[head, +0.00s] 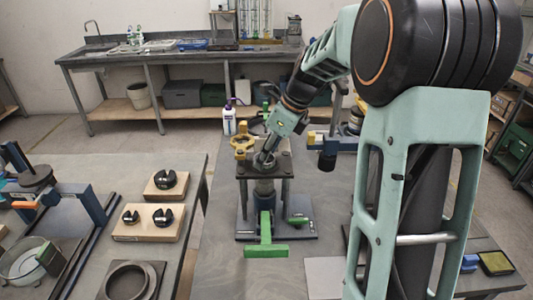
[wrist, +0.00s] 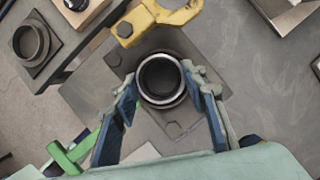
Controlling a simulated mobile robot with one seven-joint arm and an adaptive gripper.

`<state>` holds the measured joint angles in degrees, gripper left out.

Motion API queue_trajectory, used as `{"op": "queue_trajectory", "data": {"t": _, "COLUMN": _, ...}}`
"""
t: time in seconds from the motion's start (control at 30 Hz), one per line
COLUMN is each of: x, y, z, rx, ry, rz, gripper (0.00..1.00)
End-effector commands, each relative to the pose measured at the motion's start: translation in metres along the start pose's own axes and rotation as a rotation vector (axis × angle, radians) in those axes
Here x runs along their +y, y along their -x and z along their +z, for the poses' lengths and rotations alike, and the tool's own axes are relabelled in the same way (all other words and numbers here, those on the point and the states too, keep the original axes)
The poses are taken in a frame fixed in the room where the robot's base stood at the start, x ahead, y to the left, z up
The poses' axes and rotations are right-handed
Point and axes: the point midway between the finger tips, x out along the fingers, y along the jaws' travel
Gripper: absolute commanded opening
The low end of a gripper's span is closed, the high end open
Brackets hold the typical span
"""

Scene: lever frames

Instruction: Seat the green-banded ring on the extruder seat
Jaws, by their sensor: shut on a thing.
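The extruder (head: 264,187) stands on a dark base plate at the middle of the bench, with upright posts and an upper plate (head: 283,163). My gripper (head: 265,158) is at its top, pointing down. In the wrist view my gripper (wrist: 162,82) has a blue-padded finger on each side of a round ring with a pale metallic rim (wrist: 143,90) and is shut on it. The ring is over the dark seat area, roughly centred. I cannot see a green band on it, nor tell whether it touches the seat, which the ring mostly hides.
A yellow bracket (head: 243,143) juts out beside the extruder top; it also shows in the wrist view (wrist: 155,18). A green T-handle (head: 266,250) sticks out in front. Wooden blocks (head: 148,231) with black split rings lie on the left table. A blue-framed device stands far left.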

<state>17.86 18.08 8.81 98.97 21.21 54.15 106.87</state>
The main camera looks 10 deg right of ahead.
Motion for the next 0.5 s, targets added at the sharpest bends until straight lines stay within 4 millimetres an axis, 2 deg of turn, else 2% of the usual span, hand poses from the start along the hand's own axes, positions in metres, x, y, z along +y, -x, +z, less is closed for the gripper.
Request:
{"op": "queue_trajectory", "data": {"t": 0.3, "x": 0.0001, "y": -0.0049, "z": -0.002, "rx": 0.0, "ry": 0.0, "rz": 0.0, "gripper": 0.13}}
{"op": "queue_trajectory", "data": {"t": 0.33, "x": 0.0, "y": -0.0044, "z": -0.0018, "rx": 0.0, "ry": 0.0, "rz": 0.0, "gripper": 0.43}}
{"op": "queue_trajectory", "data": {"t": 0.5, "x": 0.0002, "y": -0.0045, "z": -0.0022, "rx": 0.001, "ry": 0.0, "rz": 0.001, "gripper": 0.6}}
